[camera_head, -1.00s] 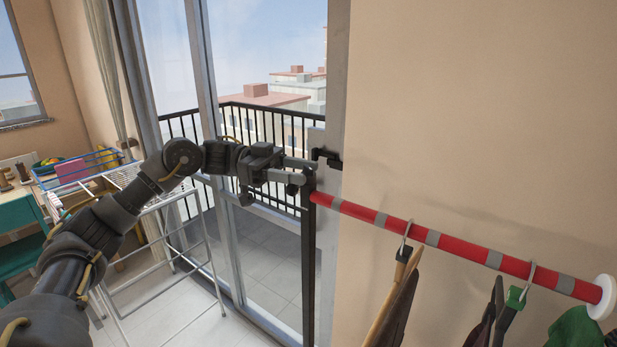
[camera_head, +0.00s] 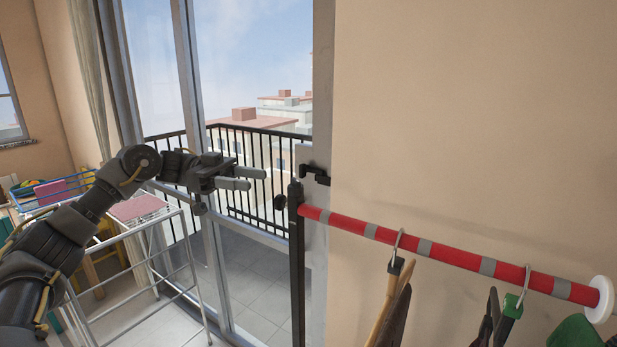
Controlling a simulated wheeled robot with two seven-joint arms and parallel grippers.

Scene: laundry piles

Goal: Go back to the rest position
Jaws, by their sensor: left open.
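My left gripper (camera_head: 249,179) is in the middle of the head view, pointing right, with its two light grey fingers apart and nothing between them. My left arm (camera_head: 90,205) comes in from the lower left. The fingertips are in front of the glass balcony door and stop left of the black post (camera_head: 297,255) and the red striped rail (camera_head: 450,255). My right gripper is out of the frame.
Hangers with clothes (camera_head: 393,310) hang from the rail at the right. A black door handle (camera_head: 315,176) is by the post. A white drying rack (camera_head: 150,235) stands below my left arm. The beige wall (camera_head: 470,110) fills the right.

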